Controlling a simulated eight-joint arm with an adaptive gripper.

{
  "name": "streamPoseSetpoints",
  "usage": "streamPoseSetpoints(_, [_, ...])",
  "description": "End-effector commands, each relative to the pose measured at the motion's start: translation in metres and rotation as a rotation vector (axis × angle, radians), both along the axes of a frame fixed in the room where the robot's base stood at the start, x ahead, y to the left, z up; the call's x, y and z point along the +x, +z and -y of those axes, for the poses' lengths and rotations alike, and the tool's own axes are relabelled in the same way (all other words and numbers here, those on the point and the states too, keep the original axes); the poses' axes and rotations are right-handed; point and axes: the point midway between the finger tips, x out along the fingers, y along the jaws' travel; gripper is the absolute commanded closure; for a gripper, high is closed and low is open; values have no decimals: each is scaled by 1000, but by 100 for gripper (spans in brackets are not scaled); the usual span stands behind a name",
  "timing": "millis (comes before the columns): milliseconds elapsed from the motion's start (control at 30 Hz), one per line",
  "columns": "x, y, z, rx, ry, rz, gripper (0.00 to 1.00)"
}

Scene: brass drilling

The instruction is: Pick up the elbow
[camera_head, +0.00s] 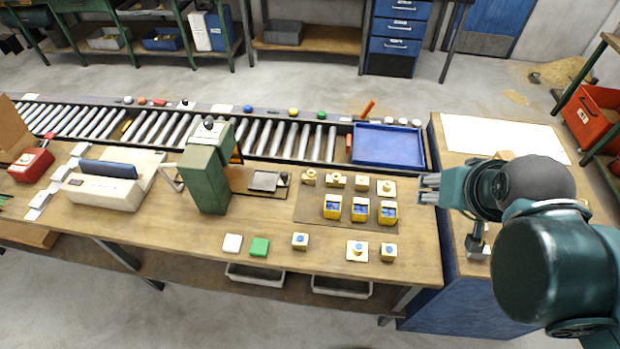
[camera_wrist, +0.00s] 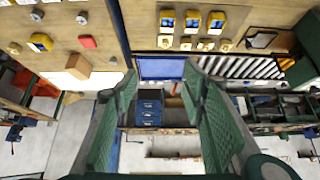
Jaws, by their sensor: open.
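Several small brass fittings stand in a row on a brown mat (camera_head: 310,208) in the head view. They include a far-left one (camera_head: 309,177), a wider one (camera_head: 335,180), a third (camera_head: 361,182) and a right one (camera_head: 386,187). They are too small to tell which is the elbow. In the wrist view the row (camera_wrist: 185,43) appears near the top. My gripper (camera_head: 428,189) is open and empty, to the right of the row and apart from it, above the table's right end. Its two green-padded fingers are spread in the wrist view (camera_wrist: 160,90).
Yellow bins with blue contents (camera_head: 360,209) stand just in front of the row. A blue tray (camera_head: 389,146) lies behind it, beside the roller conveyor (camera_head: 285,139). A green press (camera_head: 205,170) stands to the left. More small parts (camera_head: 357,250) lie near the front edge.

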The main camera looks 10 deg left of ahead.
Motion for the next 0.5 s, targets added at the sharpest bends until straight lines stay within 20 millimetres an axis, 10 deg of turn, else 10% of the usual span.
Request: streamPoseSetpoints(500, [44, 0, -23, 123, -139, -74, 59])
